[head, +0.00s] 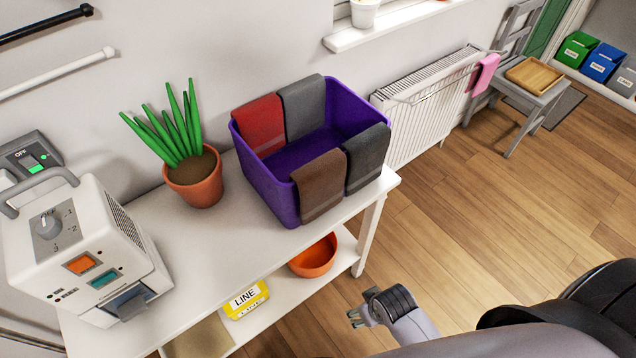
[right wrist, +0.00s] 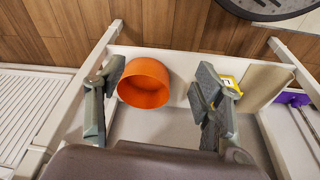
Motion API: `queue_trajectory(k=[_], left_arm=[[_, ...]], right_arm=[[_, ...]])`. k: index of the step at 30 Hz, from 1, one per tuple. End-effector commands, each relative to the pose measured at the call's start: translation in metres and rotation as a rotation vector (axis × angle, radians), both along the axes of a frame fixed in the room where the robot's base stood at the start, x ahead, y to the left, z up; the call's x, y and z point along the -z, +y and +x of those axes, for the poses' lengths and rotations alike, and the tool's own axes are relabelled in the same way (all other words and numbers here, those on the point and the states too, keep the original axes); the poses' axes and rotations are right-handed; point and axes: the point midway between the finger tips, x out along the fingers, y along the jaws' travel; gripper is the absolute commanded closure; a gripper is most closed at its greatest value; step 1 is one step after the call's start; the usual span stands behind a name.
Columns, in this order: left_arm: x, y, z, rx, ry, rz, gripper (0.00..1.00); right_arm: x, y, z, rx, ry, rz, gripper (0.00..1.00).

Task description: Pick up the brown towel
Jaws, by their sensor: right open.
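The brown towel (head: 322,184) hangs folded over the near wall of the purple basket (head: 262,181), at its left part. The basket stands on the white table. A red towel (head: 259,124) and a grey towel (head: 303,107) hang over the far wall. My right gripper (head: 356,317) is below and to the right of the basket in the head view, apart from the towels. In the right wrist view its fingers (right wrist: 154,103) are spread, with nothing held. The brown towel does not show there. My left gripper is out of view.
A potted plant (head: 194,182) and a white machine (head: 80,248) stand on the white table (head: 228,258). An orange bowl (head: 314,257) and a yellow LINE box (head: 247,299) are on its lower shelf. A radiator (head: 424,105) is behind.

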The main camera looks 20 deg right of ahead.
Motion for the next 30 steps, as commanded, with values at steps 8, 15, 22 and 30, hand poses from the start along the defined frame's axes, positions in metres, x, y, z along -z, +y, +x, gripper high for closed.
queue_trajectory(k=[8, 15, 22, 30], left_arm=[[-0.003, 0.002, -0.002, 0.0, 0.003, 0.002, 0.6], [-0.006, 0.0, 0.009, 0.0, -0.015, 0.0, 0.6], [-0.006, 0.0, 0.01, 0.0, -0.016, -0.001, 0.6], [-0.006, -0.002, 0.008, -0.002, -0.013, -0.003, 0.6]], right_arm=[[-0.103, 0.006, 0.016, 0.016, -0.05, 0.024, 0.38], [-0.188, 0.045, 0.044, 0.062, -0.098, 0.162, 0.38], [-0.221, 0.095, 0.079, 0.114, -0.073, 0.317, 0.38], [-0.255, 0.146, 0.127, 0.216, 0.047, 0.426, 0.38]])
